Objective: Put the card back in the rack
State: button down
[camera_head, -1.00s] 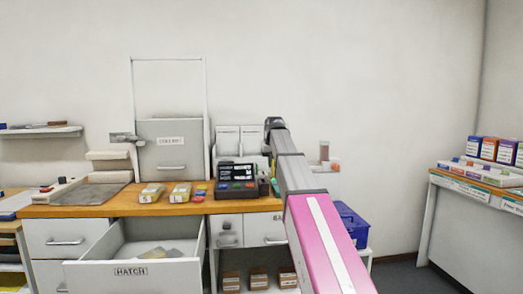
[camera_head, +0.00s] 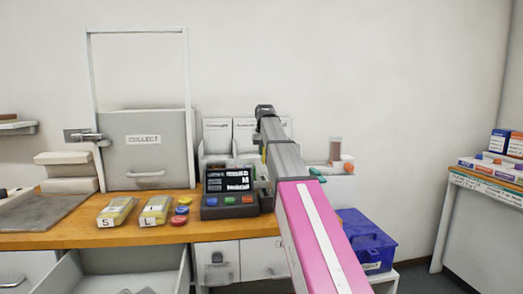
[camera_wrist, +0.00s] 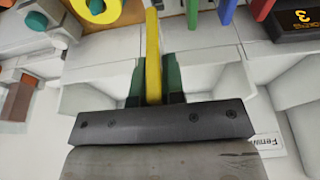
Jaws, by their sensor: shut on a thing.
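My gripper (camera_wrist: 153,88) shows in the wrist view with two green fingers shut on a thin yellow piece, apparently the card (camera_wrist: 153,45), seen edge-on and sticking out past the fingertips. White rack pockets (camera_wrist: 215,78) lie beyond and beside the fingers, one with a partly hidden label. I cannot tell whether the card touches them. In the head view two white pockets with labels (camera_head: 217,136) stand against the wall behind the terminal.
A dark terminal (camera_head: 230,193) with a lit screen and coloured buttons stands before the pockets. Yellow-labelled packs (camera_head: 116,211) and coloured discs (camera_head: 181,210) lie to its left. A drawer (camera_head: 120,272) is open below. A blue box (camera_head: 366,240) stands at right.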

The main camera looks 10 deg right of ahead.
aim_at(263, 162)
jog(key=shift+f, duration=2.85)
jog(key=shift+f, duration=1.9)
dwell(0.4)
jog(key=c, duration=1.1)
grip_release()
jog(key=shift+r, duration=4.55)
